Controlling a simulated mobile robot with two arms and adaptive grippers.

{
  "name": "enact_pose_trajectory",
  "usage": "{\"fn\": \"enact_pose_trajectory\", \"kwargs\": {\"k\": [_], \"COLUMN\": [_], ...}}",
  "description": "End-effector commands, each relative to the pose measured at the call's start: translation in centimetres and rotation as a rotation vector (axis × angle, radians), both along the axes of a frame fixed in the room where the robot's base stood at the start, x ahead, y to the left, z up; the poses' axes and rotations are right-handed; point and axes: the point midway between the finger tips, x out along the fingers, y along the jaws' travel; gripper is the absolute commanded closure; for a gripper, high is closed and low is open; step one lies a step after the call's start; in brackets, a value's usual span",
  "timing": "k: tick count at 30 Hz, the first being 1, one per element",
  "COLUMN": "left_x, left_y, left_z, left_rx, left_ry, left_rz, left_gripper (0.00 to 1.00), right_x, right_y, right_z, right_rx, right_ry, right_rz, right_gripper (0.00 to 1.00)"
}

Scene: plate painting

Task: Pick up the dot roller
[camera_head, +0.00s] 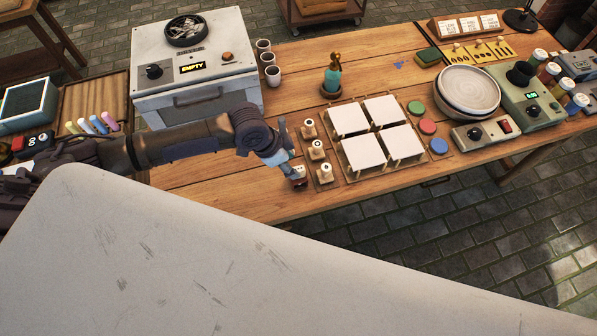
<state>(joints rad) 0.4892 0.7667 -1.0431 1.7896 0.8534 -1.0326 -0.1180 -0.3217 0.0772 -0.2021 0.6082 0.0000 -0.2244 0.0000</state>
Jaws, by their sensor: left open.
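Three small pale rollers with dark round centres stand in a column on a wooden holder, left of the white tiles: a back one (309,129), a middle one (317,150) and a front one (325,172). Their patterns are too small to read, so I cannot tell which is the dot roller. My left gripper (297,178) is open at the table's front part, just left of the front roller. It points downward, and a small red and white patch shows at its tips. I cannot tell whether it touches anything. My right gripper is not in view.
Four white square tiles (383,110) stand on small supports right of the rollers. Red, green and blue discs (427,127) lie beyond them. A bottle (332,78) stands behind. A kiln-like box (196,70) and cups (268,60) are at the back left.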

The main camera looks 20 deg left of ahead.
Motion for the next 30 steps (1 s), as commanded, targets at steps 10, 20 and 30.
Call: {"fn": "enact_pose_trajectory", "kwargs": {"k": [10, 20, 30], "left_x": [0.6, 1.4, 1.4], "left_y": [-0.9, -1.9, -1.9], "left_z": [-2.7, -6.0, -6.0], "left_rx": [0.001, 0.000, 0.000], "left_ry": [0.002, -0.001, -0.001], "left_rz": [0.001, -0.002, -0.002], "left_gripper": [0.48, 0.48, 0.70], "right_x": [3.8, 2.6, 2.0], "right_y": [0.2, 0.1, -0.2], "right_z": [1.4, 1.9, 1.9], "right_rx": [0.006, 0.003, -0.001], "right_ry": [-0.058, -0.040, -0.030], "right_rz": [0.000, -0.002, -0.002], "right_gripper": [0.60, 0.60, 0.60]}}
